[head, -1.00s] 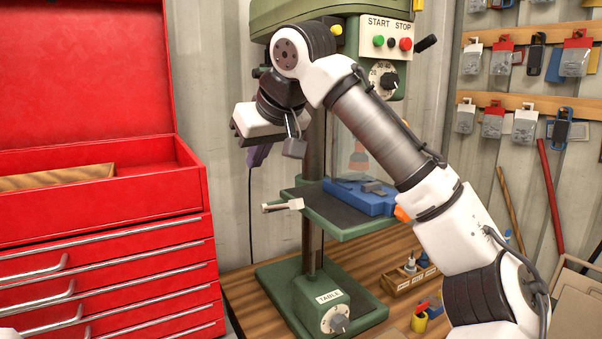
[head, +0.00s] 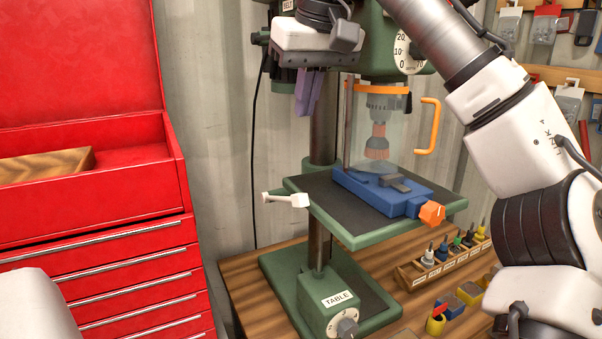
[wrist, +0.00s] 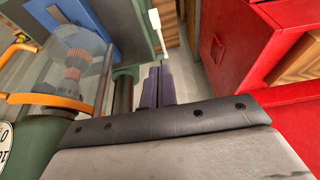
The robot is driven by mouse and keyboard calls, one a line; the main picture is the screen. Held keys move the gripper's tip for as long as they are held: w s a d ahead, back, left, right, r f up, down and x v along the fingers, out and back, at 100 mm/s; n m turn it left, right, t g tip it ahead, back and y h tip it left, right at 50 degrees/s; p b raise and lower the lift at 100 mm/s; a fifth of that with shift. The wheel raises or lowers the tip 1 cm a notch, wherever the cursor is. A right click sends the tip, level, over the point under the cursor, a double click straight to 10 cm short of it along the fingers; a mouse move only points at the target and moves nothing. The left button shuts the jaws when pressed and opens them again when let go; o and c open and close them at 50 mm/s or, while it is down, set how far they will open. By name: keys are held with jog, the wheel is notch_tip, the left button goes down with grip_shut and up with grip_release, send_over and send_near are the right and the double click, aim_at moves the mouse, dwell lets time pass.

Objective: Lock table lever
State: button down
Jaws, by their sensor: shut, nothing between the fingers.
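The table lever is a short white handle (head: 286,200) on the left side of the green drill press table (head: 341,225). It sticks out to the left, roughly level. In the wrist view the white lever (wrist: 154,20) shows at the top, beyond the fingertips. My gripper (head: 307,112) has purple fingers that point down, above the lever and a little to its right in the head view. The fingers are shut and empty, clear of the lever. They also show in the wrist view (wrist: 159,72).
A blue vise (head: 375,190) with an orange knob sits on the table, under a clear guard (head: 378,130) with an orange handle. The column (head: 323,130) stands just behind my fingers. A red tool chest (head: 90,220) stands at left. A bit rack (head: 445,260) lies on the wooden bench.

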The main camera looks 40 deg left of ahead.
jog(key=shift+f, duration=0.1)
send_over(300, 194)
jog(key=a, duration=0.2)
jog(key=f, duration=0.6)
jog(key=w+f, duration=0.1)
jog(key=f, duration=0.2)
jog(key=shift+d+p, duration=0.15)
jog(key=shift+p, duration=0.15)
jog(key=f, duration=0.2)
jog(key=d+f, duration=0.1)
jog(key=shift+s+d, duration=0.1)
jog(key=shift+s, duration=0.2)
jog(key=shift+s+d+f, duration=0.1)
jog(key=shift+d+f, duration=0.05)
jog(key=shift+f, duration=0.25)
jog(key=shift+f, duration=0.1)
